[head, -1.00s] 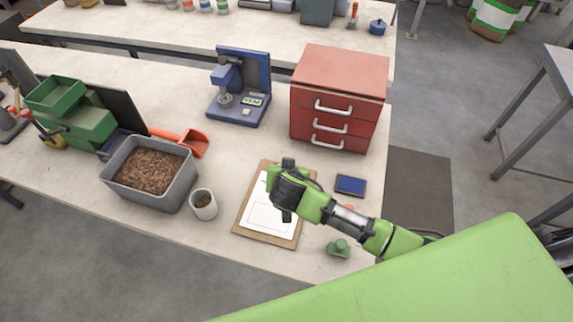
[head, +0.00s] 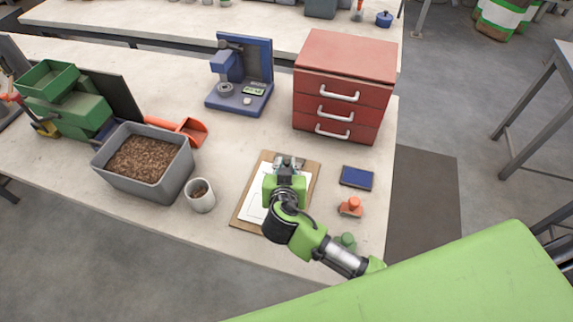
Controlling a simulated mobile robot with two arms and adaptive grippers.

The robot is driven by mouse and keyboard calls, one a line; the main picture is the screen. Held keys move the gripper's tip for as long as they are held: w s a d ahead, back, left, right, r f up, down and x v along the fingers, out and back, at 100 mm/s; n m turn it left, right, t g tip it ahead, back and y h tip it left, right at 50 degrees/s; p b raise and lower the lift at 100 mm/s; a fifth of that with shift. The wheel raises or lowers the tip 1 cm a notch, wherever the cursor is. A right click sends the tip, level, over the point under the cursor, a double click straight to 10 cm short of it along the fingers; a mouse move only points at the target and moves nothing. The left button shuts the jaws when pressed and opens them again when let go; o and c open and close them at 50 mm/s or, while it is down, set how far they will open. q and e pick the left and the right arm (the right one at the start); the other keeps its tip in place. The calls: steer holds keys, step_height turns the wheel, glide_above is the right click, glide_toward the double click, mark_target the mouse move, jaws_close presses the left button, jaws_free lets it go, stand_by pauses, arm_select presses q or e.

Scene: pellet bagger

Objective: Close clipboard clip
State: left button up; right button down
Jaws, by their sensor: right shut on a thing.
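The clipboard (head: 245,218) is a brown board with a white sheet (head: 258,197) on it, lying on the bench. Its metal clip (head: 290,160) is at the far edge. My right gripper (head: 286,174) reaches over the board from the front, with its tips at the clip. It is shut on the clip, though the green gripper body hides the exact contact and the middle of the sheet. I cannot tell from this view how far the clip is raised. My left gripper is not in view.
A blue flat device (head: 357,177), an orange-red knobbed piece (head: 351,206) and a green one (head: 346,241) lie right of the board. A white cup (head: 201,196) and a grey pellet bin (head: 165,178) stand left. Red drawers (head: 340,95) stand behind.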

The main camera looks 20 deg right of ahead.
steer(key=c, duration=2)
jaws_free()
steer(key=v, duration=1.2)
